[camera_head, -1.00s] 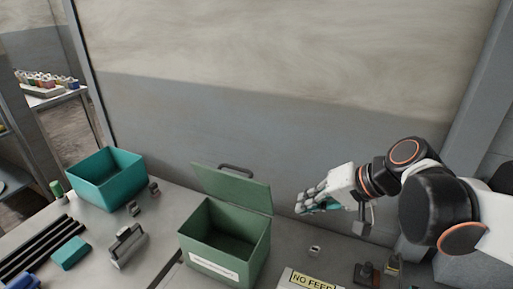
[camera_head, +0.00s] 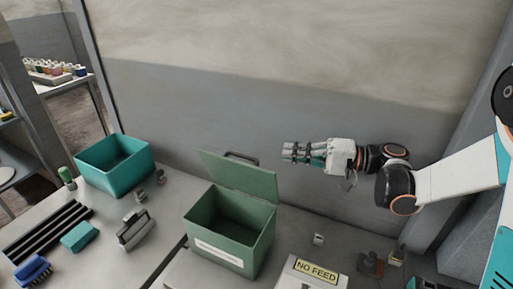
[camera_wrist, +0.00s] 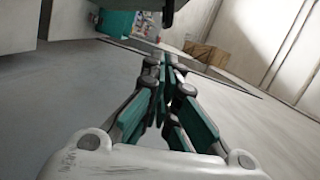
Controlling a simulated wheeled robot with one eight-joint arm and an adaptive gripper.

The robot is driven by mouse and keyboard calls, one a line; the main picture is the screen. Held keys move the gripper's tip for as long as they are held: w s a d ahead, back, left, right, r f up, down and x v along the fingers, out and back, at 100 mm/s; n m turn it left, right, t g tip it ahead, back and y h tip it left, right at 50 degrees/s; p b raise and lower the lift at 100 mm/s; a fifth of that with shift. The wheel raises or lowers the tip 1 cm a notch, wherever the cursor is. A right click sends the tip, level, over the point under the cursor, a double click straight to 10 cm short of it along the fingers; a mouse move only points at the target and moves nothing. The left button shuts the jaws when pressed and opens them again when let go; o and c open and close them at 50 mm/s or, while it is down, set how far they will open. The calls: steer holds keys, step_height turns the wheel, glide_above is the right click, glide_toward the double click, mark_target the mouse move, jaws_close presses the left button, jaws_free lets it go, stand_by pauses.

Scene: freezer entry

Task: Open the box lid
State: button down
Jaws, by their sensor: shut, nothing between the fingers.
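The green box (camera_head: 222,262) stands on the grey table in the head view, with a white label on its front. Its lid (camera_head: 240,178) is raised and leans back on the box's far side, with a dark handle (camera_head: 241,157) at its top edge. The inside of the box shows and looks empty. My gripper (camera_head: 284,152) is shut and empty, in the air to the right of the raised lid, with its fingers pointing left and apart from it. In the wrist view my gripper (camera_wrist: 160,62) shows its fingers together.
A teal bin (camera_head: 117,177) stands at the back left. A dark-handled tool (camera_head: 134,230), a teal block (camera_head: 80,236), dark bars (camera_head: 47,232) and a blue brush (camera_head: 32,271) lie on the left. A NO FEED sign (camera_head: 316,270) is right of the box. The wall is close behind.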

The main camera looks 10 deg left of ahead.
mark_target(243, 171)
steer(key=w+a+b, duration=0.1)
steer(key=a+b, duration=0.1)
steer(key=a, duration=0.8)
steer(key=shift+f, duration=0.15)
steer(key=shift+s+a+r, duration=0.15)
steer(key=shift+s+a, duration=0.05)
steer(key=shift+s, duration=0.35)
steer(key=shift+s+a+r, duration=0.1)
steer(key=shift+s+a, duration=0.05)
steer(key=shift+s, duration=0.35)
